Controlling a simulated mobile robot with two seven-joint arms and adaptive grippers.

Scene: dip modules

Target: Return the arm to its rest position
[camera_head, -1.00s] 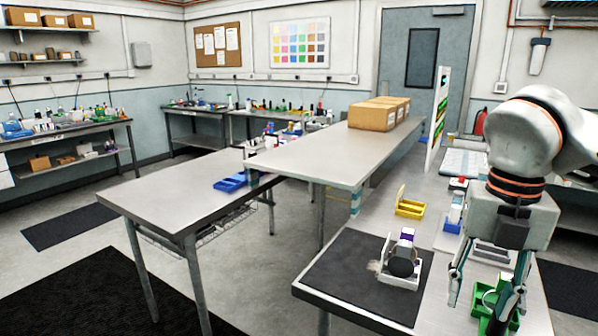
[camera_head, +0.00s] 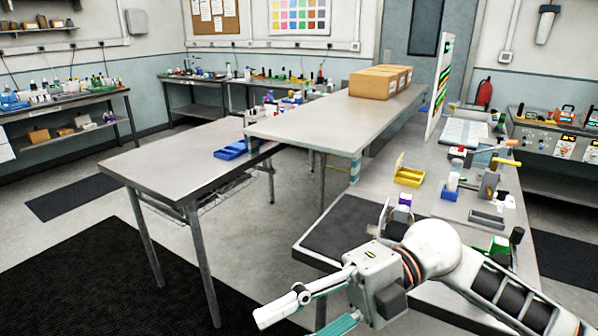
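My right arm comes in from the lower right, over the front of the right-hand bench (camera_head: 375,185). Its gripper (camera_head: 290,327) points to the lower left, past the bench's front-left edge. Its two fingers are spread apart with nothing seen between them; one fingertip runs near or past the bottom of the picture. My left arm and gripper are not in view.
A yellow bin (camera_head: 409,175), a blue-based bottle (camera_head: 451,185) and a stand with a yellow-handled tool (camera_head: 490,180) are on the bench behind the arm. A green item (camera_head: 500,246) shows behind the arm. A table with a blue bin (camera_head: 235,150) stands left, its near top bare.

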